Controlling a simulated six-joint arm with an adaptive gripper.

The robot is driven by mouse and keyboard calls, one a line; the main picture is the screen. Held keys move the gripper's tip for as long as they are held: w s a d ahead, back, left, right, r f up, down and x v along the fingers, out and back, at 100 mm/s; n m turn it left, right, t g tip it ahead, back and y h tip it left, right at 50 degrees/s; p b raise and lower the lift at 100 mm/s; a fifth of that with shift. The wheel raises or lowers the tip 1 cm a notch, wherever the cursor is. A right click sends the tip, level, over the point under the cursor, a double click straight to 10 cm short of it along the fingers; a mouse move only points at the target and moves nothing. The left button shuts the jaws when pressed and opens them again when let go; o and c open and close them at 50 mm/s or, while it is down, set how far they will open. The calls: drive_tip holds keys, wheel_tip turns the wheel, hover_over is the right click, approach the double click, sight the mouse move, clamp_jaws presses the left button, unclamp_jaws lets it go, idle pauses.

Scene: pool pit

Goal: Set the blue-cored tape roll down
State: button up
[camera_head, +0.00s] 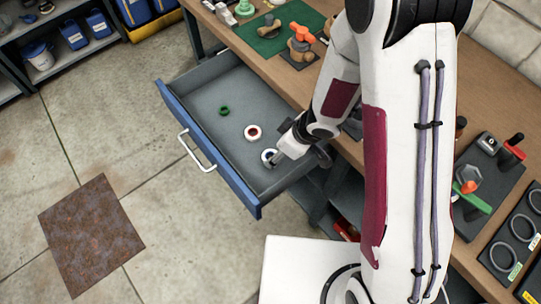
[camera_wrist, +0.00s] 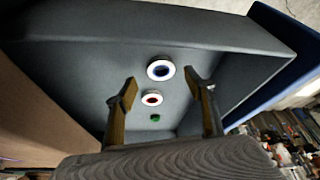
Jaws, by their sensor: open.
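The blue-cored tape roll (camera_head: 265,154) is a white ring with a dark blue core. It lies flat on the floor of the open drawer (camera_head: 203,88), near the drawer's front right corner. My gripper (camera_head: 275,160) is over the drawer right beside the roll and partly covers it in the head view. In the wrist view, the two fingers of my gripper (camera_wrist: 165,84) are spread apart and hold nothing. The blue-cored roll (camera_wrist: 149,69) shows between and beyond the fingertips; I cannot tell the exact gap.
A red-cored white roll (camera_head: 253,132) and a small green ring (camera_head: 224,111) lie in the same drawer. The drawer's blue front (camera_head: 211,155) and grey walls stand around them. A workbench (camera_head: 285,75) with tools runs above. The drawer's left part is clear.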

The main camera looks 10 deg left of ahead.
drive_tip(key=shift+x, duration=2.2)
drive_tip(key=shift+a, duration=0.1)
drive_tip(key=c, duration=0.9)
